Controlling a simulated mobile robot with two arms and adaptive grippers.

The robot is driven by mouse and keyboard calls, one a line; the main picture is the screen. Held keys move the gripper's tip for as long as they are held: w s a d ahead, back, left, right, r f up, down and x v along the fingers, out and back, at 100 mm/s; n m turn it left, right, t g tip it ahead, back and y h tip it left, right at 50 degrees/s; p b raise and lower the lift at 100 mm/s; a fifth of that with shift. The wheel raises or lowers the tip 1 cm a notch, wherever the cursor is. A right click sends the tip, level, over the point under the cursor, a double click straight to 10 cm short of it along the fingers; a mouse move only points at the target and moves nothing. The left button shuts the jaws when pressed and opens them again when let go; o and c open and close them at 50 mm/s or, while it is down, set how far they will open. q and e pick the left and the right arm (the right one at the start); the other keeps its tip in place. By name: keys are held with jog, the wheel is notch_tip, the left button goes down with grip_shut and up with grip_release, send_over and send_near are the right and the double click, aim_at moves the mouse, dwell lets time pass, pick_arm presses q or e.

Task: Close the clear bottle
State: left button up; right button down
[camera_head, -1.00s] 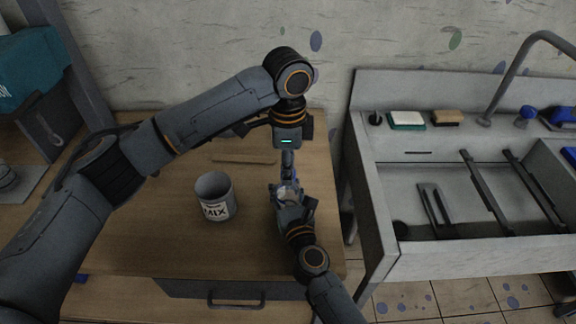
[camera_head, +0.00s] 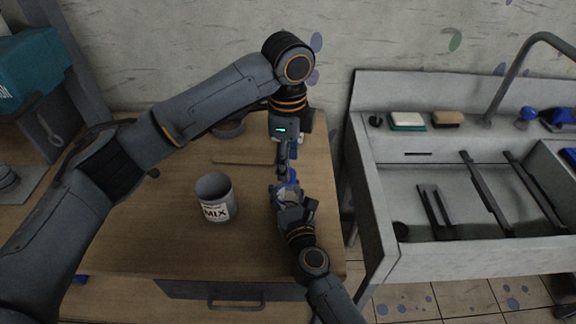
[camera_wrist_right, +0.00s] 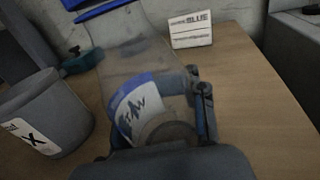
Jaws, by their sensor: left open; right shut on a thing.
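The clear bottle (camera_wrist_right: 150,60) stands in the right wrist view with a white and blue label (camera_wrist_right: 140,108) on its lower body. My right gripper (camera_head: 288,192) is shut on the bottle; in the right wrist view its finger (camera_wrist_right: 204,108) lies along the bottle's side. My left gripper (camera_head: 288,165) is open and points down, just above and behind the right gripper. In the head view the two grippers mostly hide the bottle. Blue pieces show at the top edge of the right wrist view, by the bottle's upper end; I cannot tell whether one is the cap.
A grey can marked MIX (camera_head: 214,199) stands left of my grippers. A white card reading BLUE (camera_wrist_right: 190,30) stands behind the bottle. A flat wooden piece (camera_head: 240,158) and a dark bowl (camera_head: 229,128) are farther back. A sink (camera_head: 470,190) is right of the table.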

pick_arm(q)
jog(key=shift+r, duration=0.95)
jog(key=shift+c, duration=0.3)
jog(key=n, duration=0.1)
jog(key=r+n, duration=0.1)
jog(key=n, duration=0.3)
jog(key=shift+r, duration=0.25)
jog(key=n, duration=0.2)
jog(key=r+n, duration=0.1)
jog(key=n, duration=0.1)
jog(key=r+n, duration=0.1)
jog(key=n, duration=0.2)
send_over(288, 195)
jog(key=w, duration=0.2)
jog(key=shift+f, duration=4.05)
